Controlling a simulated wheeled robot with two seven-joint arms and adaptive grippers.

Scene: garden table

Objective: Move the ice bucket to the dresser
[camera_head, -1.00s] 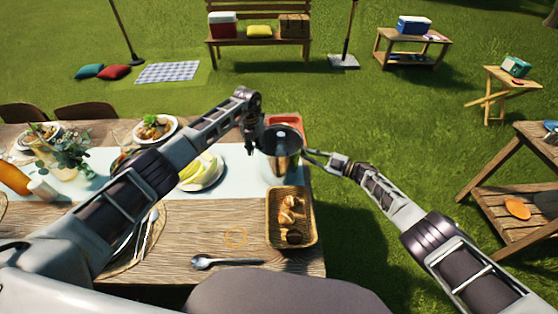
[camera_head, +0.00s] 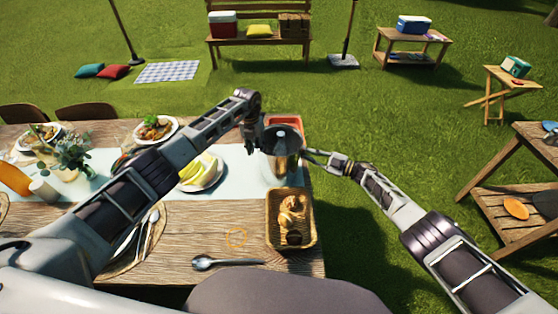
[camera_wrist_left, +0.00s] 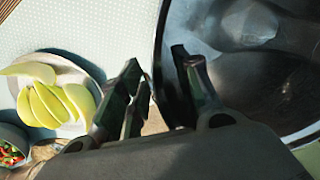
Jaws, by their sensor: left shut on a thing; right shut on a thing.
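The ice bucket (camera_head: 283,162) is a shiny metal pail with a dark inside, at the right end of the garden table (camera_head: 190,225) in the head view. My left gripper (camera_head: 252,146) is shut on its left side, and my right gripper (camera_head: 312,158) is shut on its right side. In the left wrist view the bucket (camera_wrist_left: 245,75) fills the right side, and the left fingers (camera_wrist_left: 160,95) meet its rim. The head view does not clearly show whether the bucket's base touches the table. I cannot tell which piece of furniture is the dresser.
A bread basket (camera_head: 291,243) stands just in front of the bucket, and a red container (camera_head: 285,122) is behind it. A plate of melon slices (camera_head: 203,172) is to its left. A wooden shelf stand (camera_head: 515,190) is at far right. Open grass (camera_head: 400,140) lies between.

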